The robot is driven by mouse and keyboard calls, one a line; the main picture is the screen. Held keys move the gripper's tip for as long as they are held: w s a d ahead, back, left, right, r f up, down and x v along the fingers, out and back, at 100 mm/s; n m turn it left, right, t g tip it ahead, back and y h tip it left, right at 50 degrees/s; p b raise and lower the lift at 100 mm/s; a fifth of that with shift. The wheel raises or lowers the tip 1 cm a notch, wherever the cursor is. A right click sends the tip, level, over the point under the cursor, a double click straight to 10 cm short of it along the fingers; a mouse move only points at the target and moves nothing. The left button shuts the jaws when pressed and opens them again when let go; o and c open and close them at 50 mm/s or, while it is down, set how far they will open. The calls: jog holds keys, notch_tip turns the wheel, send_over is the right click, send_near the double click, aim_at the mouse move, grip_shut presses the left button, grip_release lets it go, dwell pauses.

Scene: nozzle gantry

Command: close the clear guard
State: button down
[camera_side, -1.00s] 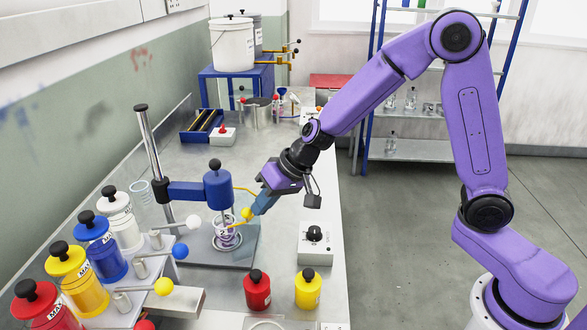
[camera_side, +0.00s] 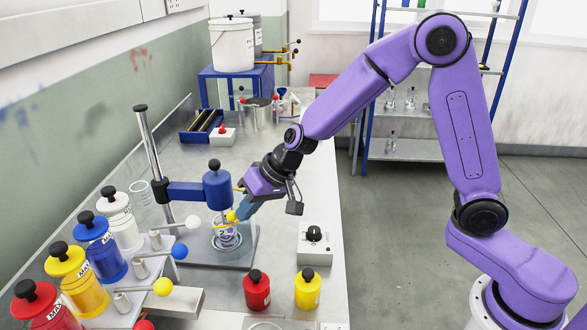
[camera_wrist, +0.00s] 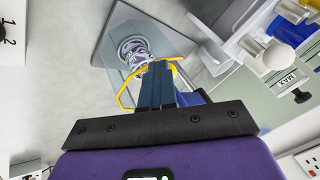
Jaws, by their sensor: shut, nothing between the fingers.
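The clear guard (camera_wrist: 118,66) is a see-through panel with a yellow edge in the wrist view. Its yellow knob (camera_side: 231,215) shows in the side view, in front of the blue nozzle head (camera_side: 217,188). My gripper (camera_side: 239,212) is shut and empty, its blue fingers right at the yellow knob and apparently touching it. In the wrist view my shut fingers (camera_wrist: 158,70) overlap the yellow edge and hide part of it. A glass with pale purple coils (camera_wrist: 134,50) stands beneath the nozzle on a grey base plate. How far the guard stands open is hard to tell.
A chrome post (camera_side: 150,160) carries the nozzle arm. A rack of coloured bottles (camera_side: 100,248) with ball-ended levers stands at the front left. A control box with a black knob (camera_side: 315,243) and red and yellow jars (camera_side: 257,290) stand on the right side of the bench.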

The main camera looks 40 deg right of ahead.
jog(key=shift+a, duration=0.2)
jog(key=shift+s+f+v, duration=0.7)
jog(key=shift+s+v, duration=0.6)
jog(key=shift+v, duration=4.95)
jog(key=s+d+f+n+g+h, duration=0.2)
jog(key=s+d+n, duration=0.4)
jog(key=s, duration=0.6)
jog(key=s+d+f+n+g+h, duration=0.2)
jog(key=s+d+n, duration=0.4)
jog(key=s, duration=0.6)
jog(key=shift+s+d+f+n+g, duration=0.25)
jog(key=shift+d+f+n+g, duration=0.05)
jog(key=shift+f, duration=0.1)
